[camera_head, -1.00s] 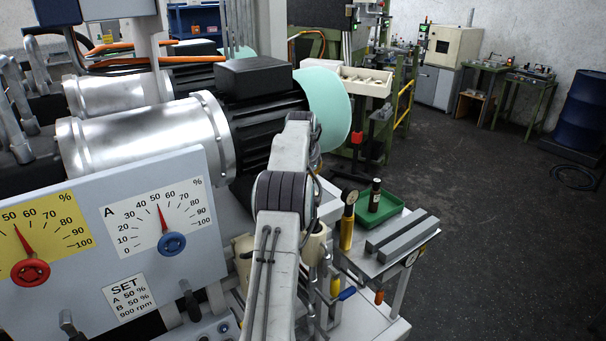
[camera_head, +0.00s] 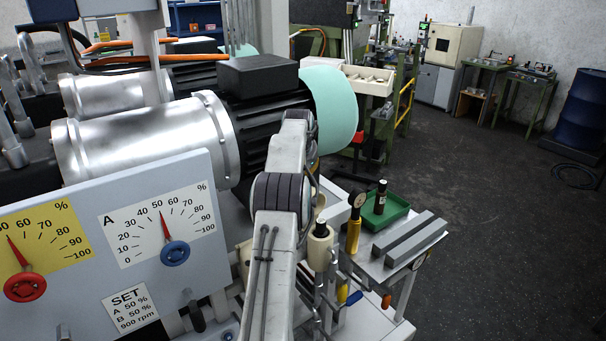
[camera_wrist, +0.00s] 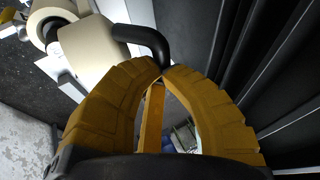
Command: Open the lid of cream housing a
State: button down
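A cream cylindrical housing (camera_head: 320,250) with a dark top stands just right of my arm in the head view; another cream housing (camera_head: 243,258) is partly hidden behind the arm. I cannot tell which is housing a. In the wrist view, a cream housing (camera_wrist: 88,48) lies at the upper left with a bent black handle (camera_wrist: 145,38) beside it. My gripper (camera_wrist: 161,73) has its yellow fingers bowed, with their tips together at the handle's free end. I cannot tell whether they grip it. The head view hides the gripper behind the arm.
A steel drum machine (camera_head: 150,135) and a dial panel (camera_head: 110,240) fill the left. The floor beyond is open.

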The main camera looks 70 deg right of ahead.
jog(key=shift+w+d, duration=0.1)
jog(key=shift+w+d+f, duration=0.1)
jog(key=shift+w, duration=0.05)
dwell(0.4)
